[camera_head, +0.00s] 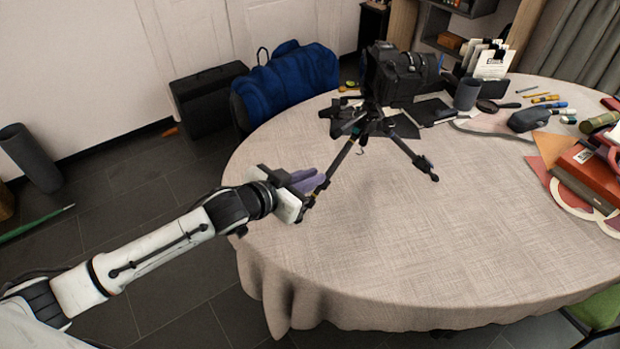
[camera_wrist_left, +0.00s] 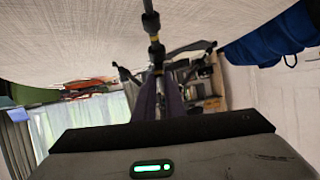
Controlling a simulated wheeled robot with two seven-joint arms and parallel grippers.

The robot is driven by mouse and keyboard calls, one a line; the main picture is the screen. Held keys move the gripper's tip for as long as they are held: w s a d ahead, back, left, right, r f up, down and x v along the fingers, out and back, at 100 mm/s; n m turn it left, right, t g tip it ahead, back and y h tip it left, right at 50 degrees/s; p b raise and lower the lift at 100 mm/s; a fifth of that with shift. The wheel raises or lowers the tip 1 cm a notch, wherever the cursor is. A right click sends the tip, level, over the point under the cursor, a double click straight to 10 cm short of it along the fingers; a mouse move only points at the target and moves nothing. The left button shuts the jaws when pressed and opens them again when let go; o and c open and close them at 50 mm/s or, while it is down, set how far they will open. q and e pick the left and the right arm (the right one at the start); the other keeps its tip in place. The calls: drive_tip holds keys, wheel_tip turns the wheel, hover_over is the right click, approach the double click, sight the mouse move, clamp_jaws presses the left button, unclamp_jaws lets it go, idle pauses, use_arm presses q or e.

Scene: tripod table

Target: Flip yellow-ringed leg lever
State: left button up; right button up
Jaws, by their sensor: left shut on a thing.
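One leg (camera_head: 340,160) reaches toward the front left, to my left gripper (camera_head: 312,186). In the left wrist view this leg (camera_wrist_left: 151,22) comes down from the top and carries a yellow ring (camera_wrist_left: 154,38). The purple fingers of my left gripper (camera_wrist_left: 158,98) are shut on this leg near a joint. The lever itself is small and mostly hidden between the fingers. My right gripper is out of view.
The round table (camera_head: 440,230) has a pale cloth, bare at its front and middle. A grey cup (camera_head: 467,94), a dark pouch (camera_head: 530,119) and red books (camera_head: 588,172) lie toward the right. A blue bag (camera_head: 292,80) is behind the table at left.

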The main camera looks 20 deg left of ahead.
use_arm(q)
drive_tip(key=shift+w+d+r, duration=0.15)
drive_tip(key=shift+w+r, duration=0.05)
drive_tip(key=shift+r, duration=0.05)
idle(0.4)
drive_tip(key=o, duration=0.4)
drive_tip(key=shift+s, duration=0.1)
drive_tip(key=shift+s+a+r, duration=0.25)
drive_tip(key=shift+s+r, duration=0.3)
drive_tip(key=shift+r, duration=0.2)
drive_tip(key=shift+s+a+r, duration=0.2)
drive_tip(key=shift+s+r, duration=0.35)
drive_tip(key=shift+r, duration=0.25)
drive_tip(key=shift+s+a+r, duration=0.25)
drive_tip(key=shift+s+r, duration=0.3)
drive_tip(key=shift+r, duration=0.2)
